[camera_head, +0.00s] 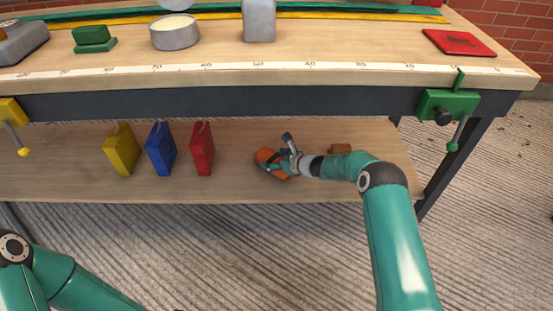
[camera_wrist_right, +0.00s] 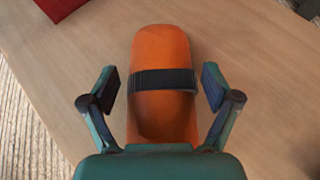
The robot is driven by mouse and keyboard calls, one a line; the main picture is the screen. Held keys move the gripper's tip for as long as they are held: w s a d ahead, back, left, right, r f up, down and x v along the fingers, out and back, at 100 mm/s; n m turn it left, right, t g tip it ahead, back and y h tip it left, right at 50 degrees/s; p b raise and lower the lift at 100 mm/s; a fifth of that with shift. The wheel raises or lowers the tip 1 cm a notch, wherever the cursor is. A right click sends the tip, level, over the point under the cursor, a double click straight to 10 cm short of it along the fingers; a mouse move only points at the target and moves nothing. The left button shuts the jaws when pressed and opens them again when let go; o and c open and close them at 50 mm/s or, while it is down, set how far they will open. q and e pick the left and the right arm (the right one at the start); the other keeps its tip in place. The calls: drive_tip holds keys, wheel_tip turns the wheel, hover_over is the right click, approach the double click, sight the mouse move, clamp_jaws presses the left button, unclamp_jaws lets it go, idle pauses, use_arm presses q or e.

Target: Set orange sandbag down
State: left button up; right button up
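The orange sandbag (camera_head: 268,157) is on the lower wooden shelf (camera_head: 230,185) of the workbench. In the right wrist view the orange sandbag (camera_wrist_right: 162,50) is a long rounded bag with a black strap (camera_wrist_right: 163,80) across it, and it appears to lie on the shelf. My right gripper (camera_head: 283,164) is at the bag. In its wrist view the right gripper (camera_wrist_right: 163,88) has its fingers apart, one on each side of the bag, with a gap on both sides. The bag's near end is hidden by the gripper body. My left gripper is out of view.
A small brown block (camera_head: 341,149) lies to the right. The benchtop (camera_head: 330,45) overhangs the shelf. A green clamp (camera_head: 447,104) is on its front edge.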

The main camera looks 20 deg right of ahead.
idle(0.4)
drive_tip(key=shift+s+d+r, duration=0.15)
drive_tip(key=shift+s+r, duration=0.05)
drive_tip(key=shift+r, duration=0.05)
drive_tip(key=p+v, duration=0.3)
drive_tip(key=v, duration=0.8)
drive_tip(key=s+a+f+n+g, duration=0.4)
drive_tip(key=s+a+f+n, duration=0.15)
drive_tip(key=s, duration=0.55)
drive_tip(key=s+a+f+n+g, duration=0.4)
drive_tip(key=s+f+n+g, duration=0.15)
drive_tip(key=s, duration=0.45)
drive_tip(key=s+a+n, duration=0.1)
drive_tip(key=s+n, duration=0.4)
drive_tip(key=s+a+n+h, duration=0.1)
drive_tip(key=s+n, duration=0.4)
drive_tip(key=n, duration=0.1)
drive_tip(key=s+a+n+h, duration=0.1)
drive_tip(key=s+n, duration=0.4)
drive_tip(key=n, duration=0.1)
drive_tip(key=shift+s+a+f+g, duration=0.1)
drive_tip(key=shift+s+a+g, duration=0.15)
drive_tip(key=shift+a, duration=0.15)
